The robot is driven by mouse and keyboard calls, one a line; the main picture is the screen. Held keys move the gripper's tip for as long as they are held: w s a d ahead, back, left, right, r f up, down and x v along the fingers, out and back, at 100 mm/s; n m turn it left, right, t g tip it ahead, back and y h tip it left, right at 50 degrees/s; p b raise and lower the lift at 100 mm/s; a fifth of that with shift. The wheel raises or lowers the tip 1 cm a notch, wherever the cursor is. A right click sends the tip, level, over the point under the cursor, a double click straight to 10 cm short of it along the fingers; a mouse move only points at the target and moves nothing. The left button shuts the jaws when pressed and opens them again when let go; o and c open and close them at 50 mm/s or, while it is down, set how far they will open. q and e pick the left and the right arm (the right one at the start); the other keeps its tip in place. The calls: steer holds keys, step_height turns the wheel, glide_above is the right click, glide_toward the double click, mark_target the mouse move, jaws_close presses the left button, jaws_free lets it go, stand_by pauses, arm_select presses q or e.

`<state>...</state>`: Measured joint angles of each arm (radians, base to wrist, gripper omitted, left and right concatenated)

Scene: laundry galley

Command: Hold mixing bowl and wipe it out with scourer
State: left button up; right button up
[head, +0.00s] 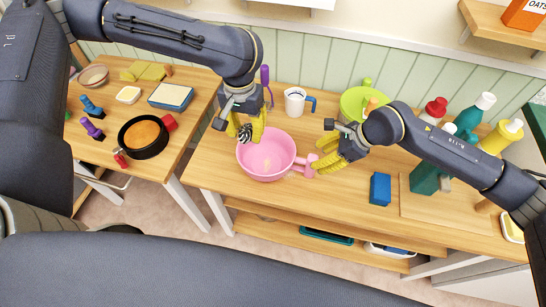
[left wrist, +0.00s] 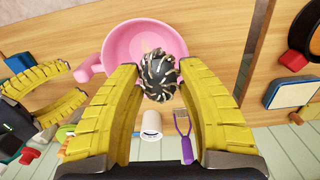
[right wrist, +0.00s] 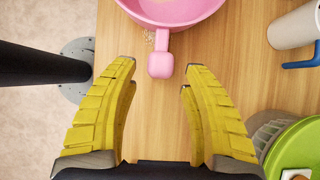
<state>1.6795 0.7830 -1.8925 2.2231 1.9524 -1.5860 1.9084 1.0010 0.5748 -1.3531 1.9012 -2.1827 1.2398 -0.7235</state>
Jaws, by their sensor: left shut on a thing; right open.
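The pink mixing bowl (head: 264,172) stands upright on the wooden table, its handle (head: 303,167) pointing right. Pale specks show inside it. My left gripper (head: 246,131) is shut on the scourer (left wrist: 160,76), a dark, coiled ball with pale strands, held over the bowl's back left part. I cannot tell whether the scourer touches the bowl. My right gripper (head: 323,155) is open beside the handle. In the right wrist view, the handle (right wrist: 160,64) lies just ahead of the fingertips, with nothing between the fingers.
A blue block (head: 380,188) lies right of my right gripper. Several bottles (head: 484,108) stand at the right. A dark pan (head: 143,136) is on the left table.

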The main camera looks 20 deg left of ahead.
mark_target(312, 161)
steer(key=shift+x, duration=2.1)
jaws_close()
